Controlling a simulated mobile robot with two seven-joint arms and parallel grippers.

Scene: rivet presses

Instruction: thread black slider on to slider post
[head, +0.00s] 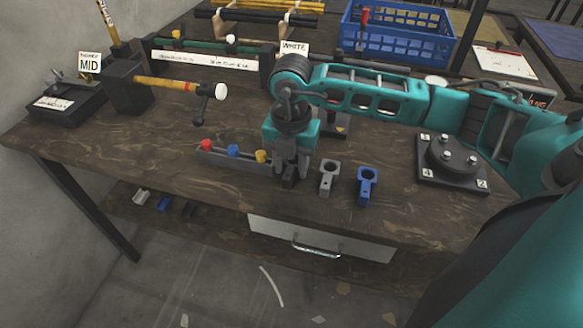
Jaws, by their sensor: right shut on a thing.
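My right gripper (289,172) points down at the front middle of the table. It is shut on a small dark piece (288,182), which looks like the black slider; the fingers hide much of it. A grey slider (328,178) and a blue slider (367,186), each with a ring at the top, are to the right of the gripper. I cannot single out the slider post with certainty. A dark base (336,128) shows just behind my right arm, and the arm hides what rises from it. My left gripper is not in view.
A grey rack with red, blue and yellow knobs (233,151) sits left of the gripper. A black numbered plate (453,160) is at right. A press (127,86) with a yellow rod and the MID sign (89,63) stand at left. The table's (90,130) front left is clear.

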